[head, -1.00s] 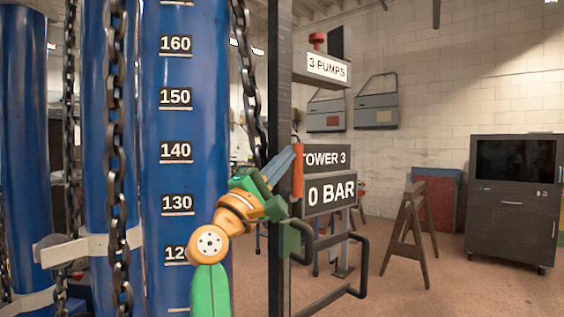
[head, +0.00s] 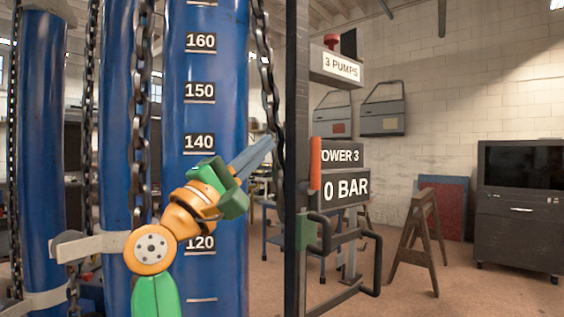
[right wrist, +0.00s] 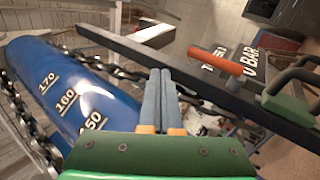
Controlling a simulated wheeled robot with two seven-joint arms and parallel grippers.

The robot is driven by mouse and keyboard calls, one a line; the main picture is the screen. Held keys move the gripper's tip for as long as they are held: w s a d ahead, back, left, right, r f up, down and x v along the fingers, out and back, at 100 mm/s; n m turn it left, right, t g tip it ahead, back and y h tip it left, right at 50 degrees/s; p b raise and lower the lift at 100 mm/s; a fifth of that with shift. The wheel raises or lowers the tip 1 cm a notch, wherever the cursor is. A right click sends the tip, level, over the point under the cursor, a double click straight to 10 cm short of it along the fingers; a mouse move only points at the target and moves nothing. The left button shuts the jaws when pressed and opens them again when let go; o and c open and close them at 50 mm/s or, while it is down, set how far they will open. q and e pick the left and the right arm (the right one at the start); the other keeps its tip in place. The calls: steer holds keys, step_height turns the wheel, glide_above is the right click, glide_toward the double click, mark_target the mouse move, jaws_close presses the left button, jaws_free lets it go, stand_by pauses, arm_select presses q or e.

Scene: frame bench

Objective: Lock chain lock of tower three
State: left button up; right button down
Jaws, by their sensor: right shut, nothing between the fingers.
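The Tower 3 sign (head: 340,155) hangs at a dark upright post (head: 297,70), with a 0 BAR panel (head: 345,188) under it. A red-orange handle (head: 315,163) stands upright on the post's right side; it also shows in the right wrist view (right wrist: 214,61). I cannot tell whether it is the chain lock. A dark chain (head: 266,75) hangs just left of the post. My right gripper (head: 271,140) is shut and empty, its blue-grey fingers pointing up and right near the chain, apart from the handle. Whether they touch the chain is unclear. My left gripper is not in view.
A blue cylinder (head: 207,115) with a number scale stands left of the post, beside more chains (head: 140,140). Black bar handles (head: 368,262) stick out at lower right. A wooden trestle (head: 415,240) and dark cabinet (head: 520,225) stand farther right, with open floor between.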

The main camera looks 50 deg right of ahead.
steer(key=a, duration=0.3)
steer(key=shift+s, duration=0.2)
steer(key=shift+d+f, duration=0.1)
steer(key=shift+d, duration=0.15)
